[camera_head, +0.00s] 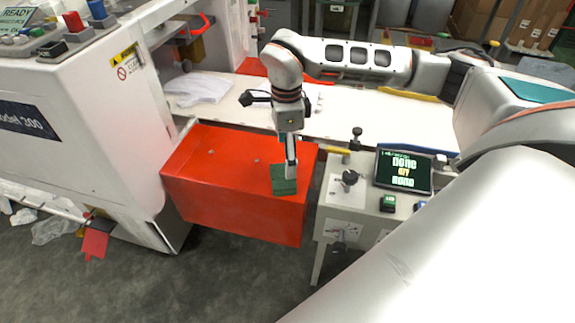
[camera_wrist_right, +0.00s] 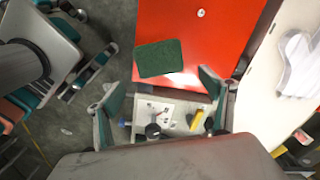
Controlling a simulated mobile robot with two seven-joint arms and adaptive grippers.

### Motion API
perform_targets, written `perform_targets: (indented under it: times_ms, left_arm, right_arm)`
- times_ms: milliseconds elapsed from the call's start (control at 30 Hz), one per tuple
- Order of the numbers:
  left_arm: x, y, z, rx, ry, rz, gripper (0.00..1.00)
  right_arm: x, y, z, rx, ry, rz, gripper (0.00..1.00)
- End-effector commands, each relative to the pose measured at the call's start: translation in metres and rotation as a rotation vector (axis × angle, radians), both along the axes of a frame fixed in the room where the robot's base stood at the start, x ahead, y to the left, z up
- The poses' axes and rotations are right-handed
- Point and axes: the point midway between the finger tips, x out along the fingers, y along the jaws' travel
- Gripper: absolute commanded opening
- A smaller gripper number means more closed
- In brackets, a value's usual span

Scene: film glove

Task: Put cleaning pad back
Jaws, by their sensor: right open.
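The cleaning pad is a dark green rectangle (camera_wrist_right: 159,58) lying on the red box top, and it also shows in the head view (camera_head: 284,187). My right gripper (camera_head: 290,172) points down over the pad in the head view, overlapping part of it. In the right wrist view its two fingers (camera_wrist_right: 160,92) are spread wide with nothing between them, and the pad shows beyond them. Whether a fingertip touches the pad cannot be told. No left gripper shows in the head view; grey and teal jointed parts of mine show at the left of the wrist view.
The red box (camera_head: 235,211) stands between a white machine (camera_head: 85,120) and a small control stand with a lit screen (camera_head: 404,171). Black knobs (camera_head: 349,178) rise from the stand. A white table (camera_head: 235,110) lies behind, with a white cloth (camera_head: 200,88) on it.

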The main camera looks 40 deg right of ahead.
Motion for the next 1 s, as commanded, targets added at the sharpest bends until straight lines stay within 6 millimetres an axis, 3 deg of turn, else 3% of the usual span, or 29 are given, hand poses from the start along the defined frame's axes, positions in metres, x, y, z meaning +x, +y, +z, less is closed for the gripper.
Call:
perform_targets:
  times_ms: [100,233,367,433,567,700,767,900,1000]
  left_arm:
    - [-0.002,0.0,-0.001,-0.001,0.007,-0.001,0.55]
    - [-0.005,0.0,-0.002,0.0,0.012,-0.001,0.55]
    - [-0.005,-0.001,-0.002,0.001,0.012,-0.001,0.55]
    - [-0.004,-0.001,-0.001,0.0,0.011,-0.002,0.55]
    - [-0.003,-0.001,0.001,0.0,0.008,-0.001,0.55]
    - [-0.002,-0.001,0.003,0.0,0.005,-0.002,0.55]
    - [-0.002,-0.001,0.003,-0.001,0.004,-0.002,0.55]
    - [-0.002,-0.001,0.003,-0.001,0.004,-0.002,0.55]
    - [-0.002,-0.001,0.003,-0.001,0.004,-0.002,0.55]
  right_arm:
    - [0.001,0.0,0.022,-0.001,-0.003,-0.001,0.82]
    - [0.0,0.0,0.034,-0.001,0.0,-0.002,0.82]
    - [-0.003,0.007,0.035,0.018,0.009,0.008,0.82]
    - [-0.009,0.025,0.026,0.067,0.03,0.031,0.82]
    - [-0.033,0.093,-0.002,0.265,0.102,0.083,0.82]
    - [-0.074,0.19,-0.014,0.588,0.213,0.085,0.82]
    - [-0.091,0.227,-0.01,0.732,0.266,0.056,0.82]
    - [-0.117,0.299,0.018,1.07,0.394,-0.079,0.82]
    - [-0.12,0.332,0.046,1.3,0.494,-0.236,0.82]
